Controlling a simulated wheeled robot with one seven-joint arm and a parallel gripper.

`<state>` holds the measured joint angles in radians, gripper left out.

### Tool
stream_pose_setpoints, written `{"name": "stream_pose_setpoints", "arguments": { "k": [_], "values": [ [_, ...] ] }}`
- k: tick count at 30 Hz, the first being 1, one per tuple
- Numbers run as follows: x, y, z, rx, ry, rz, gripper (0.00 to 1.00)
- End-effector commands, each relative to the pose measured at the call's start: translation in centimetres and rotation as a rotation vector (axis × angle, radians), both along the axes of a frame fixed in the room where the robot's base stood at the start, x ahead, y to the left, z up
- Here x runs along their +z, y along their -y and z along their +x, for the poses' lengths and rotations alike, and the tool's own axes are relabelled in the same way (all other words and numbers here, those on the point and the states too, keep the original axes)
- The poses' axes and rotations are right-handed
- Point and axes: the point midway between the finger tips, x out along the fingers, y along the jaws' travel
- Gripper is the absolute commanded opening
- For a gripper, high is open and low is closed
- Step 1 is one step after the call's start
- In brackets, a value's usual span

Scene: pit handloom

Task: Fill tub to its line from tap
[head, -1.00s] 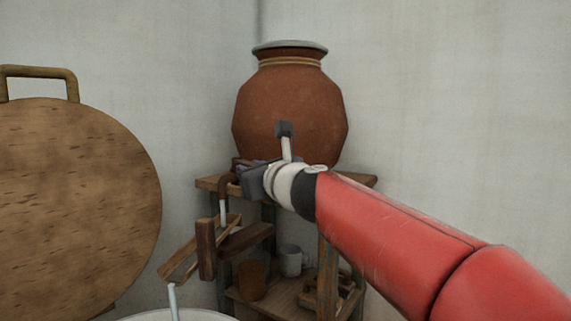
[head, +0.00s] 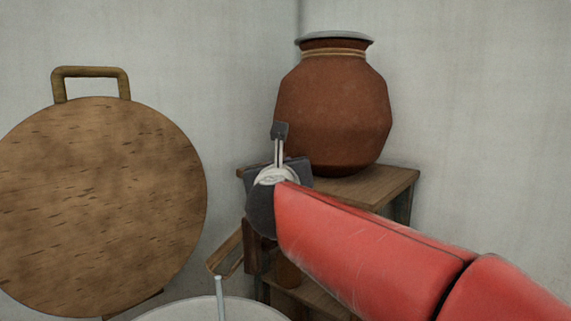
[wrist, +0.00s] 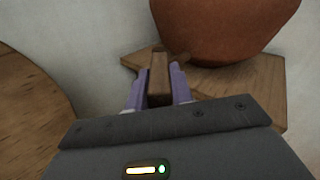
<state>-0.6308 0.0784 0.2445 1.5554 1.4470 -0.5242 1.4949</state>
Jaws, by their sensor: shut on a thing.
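My gripper (wrist: 163,74) is shut on a brown wooden piece (wrist: 158,86), a short bar standing between the purple fingers in the wrist view. Whether it is the tap's handle I cannot tell. In the head view my gripper hides it, just left of a big clay jar (head: 335,105) with a grey lid. The jar's base also shows in the wrist view (wrist: 222,25). The tap and any water flow are hidden. A pale round rim (head: 190,303) with a thin upright rod shows at the bottom edge; I cannot tell if it is the tub. No fill line shows.
The jar stands on a wooden shelf stand (head: 375,185) in the wall corner. Below are a wooden frame (head: 222,250) and an orange-brown cup (head: 289,273). A large round wooden board with a handle (head: 100,205) stands at left. White walls close off the back.

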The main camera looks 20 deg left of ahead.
Motion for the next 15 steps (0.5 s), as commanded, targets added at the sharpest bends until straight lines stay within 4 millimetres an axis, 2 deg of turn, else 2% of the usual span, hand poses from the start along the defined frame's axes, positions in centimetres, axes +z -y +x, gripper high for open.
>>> {"name": "stream_pose_setpoints", "arguments": {
  "k": [11, 12, 15],
  "values": [
    [-0.02, -0.10, -0.03, -0.002, -0.001, 0.001, 0.00],
    [-0.02, -0.10, -0.03, -0.002, -0.001, 0.001, 0.25],
    [-0.01, -0.09, -0.02, -0.002, 0.000, 0.001, 0.38]
  ]
}}
